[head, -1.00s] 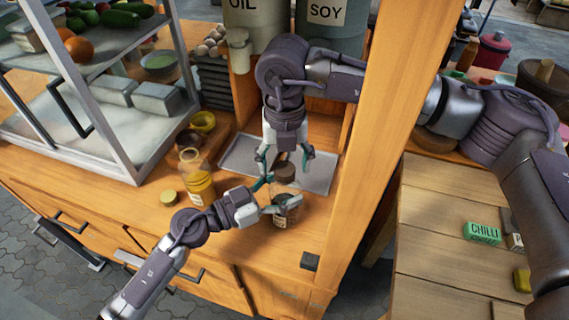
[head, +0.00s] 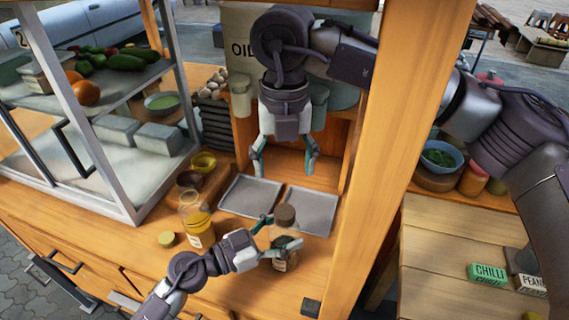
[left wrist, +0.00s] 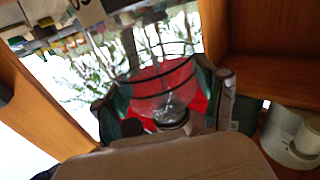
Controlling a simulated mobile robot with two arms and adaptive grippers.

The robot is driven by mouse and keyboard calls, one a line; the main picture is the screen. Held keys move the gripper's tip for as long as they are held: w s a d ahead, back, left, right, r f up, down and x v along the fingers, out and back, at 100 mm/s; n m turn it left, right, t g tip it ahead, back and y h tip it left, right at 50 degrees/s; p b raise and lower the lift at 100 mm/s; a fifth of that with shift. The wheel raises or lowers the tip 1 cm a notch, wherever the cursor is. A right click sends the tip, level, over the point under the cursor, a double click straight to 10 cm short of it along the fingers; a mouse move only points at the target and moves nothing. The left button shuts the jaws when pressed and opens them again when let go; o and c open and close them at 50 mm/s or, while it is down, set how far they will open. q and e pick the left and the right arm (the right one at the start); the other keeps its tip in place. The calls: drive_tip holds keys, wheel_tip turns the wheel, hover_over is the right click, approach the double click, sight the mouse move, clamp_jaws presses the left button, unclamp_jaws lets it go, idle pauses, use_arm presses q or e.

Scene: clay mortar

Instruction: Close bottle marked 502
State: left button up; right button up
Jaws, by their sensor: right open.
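A clear bottle (head: 279,262) with dark contents and a small label stands at the counter's front. A brown cap (head: 285,216) sits on its top; how tightly I cannot tell. The label is too small to read. My left gripper (head: 279,237) is shut around this bottle. In the left wrist view its fingers flank clear glass (left wrist: 167,100), with red showing through. My right gripper (head: 285,168) is open and empty, above and apart from the cap. A second bottle (head: 197,228) with yellow contents is open, left of it, and a yellowish lid (head: 166,238) lies beside it.
Two grey metal trays (head: 237,207) (head: 322,199) lie behind the bottles. A glass display case (head: 110,190) stands at the left. A wooden post (head: 378,160) rises at the right. Small bowls (head: 203,162) sit behind the yellow bottle.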

use_arm(q)
drive_tip(key=o, duration=0.4)
drive_tip(key=shift+a, duration=0.1)
drive_tip(key=v, duration=1.2)
